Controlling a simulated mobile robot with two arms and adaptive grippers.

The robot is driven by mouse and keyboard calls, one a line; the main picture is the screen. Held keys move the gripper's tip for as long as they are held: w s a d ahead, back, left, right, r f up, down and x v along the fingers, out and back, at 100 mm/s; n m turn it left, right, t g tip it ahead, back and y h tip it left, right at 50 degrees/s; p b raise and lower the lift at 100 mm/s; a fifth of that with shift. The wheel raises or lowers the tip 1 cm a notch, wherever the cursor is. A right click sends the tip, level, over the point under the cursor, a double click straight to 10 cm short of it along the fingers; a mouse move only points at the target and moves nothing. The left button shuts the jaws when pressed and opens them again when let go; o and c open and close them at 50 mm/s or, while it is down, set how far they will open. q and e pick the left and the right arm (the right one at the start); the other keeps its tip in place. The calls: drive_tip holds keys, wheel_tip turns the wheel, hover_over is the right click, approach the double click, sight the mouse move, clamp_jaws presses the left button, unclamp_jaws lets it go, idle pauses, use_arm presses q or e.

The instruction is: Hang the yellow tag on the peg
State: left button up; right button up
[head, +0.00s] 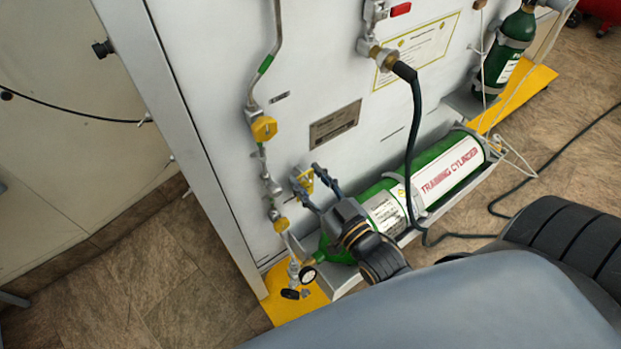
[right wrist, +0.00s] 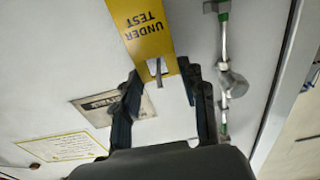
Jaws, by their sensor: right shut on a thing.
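The yellow tag (right wrist: 146,30), lettered "UNDER TEST", is between the fingers of my right gripper (right wrist: 160,78) in the right wrist view. The gripper is shut on the tag's end, which has a slot with something pale showing in it; I cannot tell whether that is the peg. In the head view the tag (head: 307,182) is a small yellow patch at the fingertips of my right gripper (head: 313,178), close to the white panel (head: 320,60). I cannot make out the peg clearly. My left gripper is not in view.
A pipe with yellow fittings (head: 263,128) runs down the panel left of the gripper. A metal nameplate (head: 335,122) is above it. A green training cylinder (head: 440,178) lies in a tray below right. A dark hose (head: 414,130) hangs to the right.

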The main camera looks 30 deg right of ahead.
drive_tip(key=o, duration=1)
drive_tip(key=shift+c, duration=0.2)
drive_tip(key=shift+s, duration=0.1)
drive_tip(key=s+d, duration=0.1)
drive_tip(key=s, duration=1)
drive_tip(key=shift+s+d, duration=0.3)
drive_tip(key=shift+s, duration=0.1)
drive_tip(key=shift+f, duration=0.15)
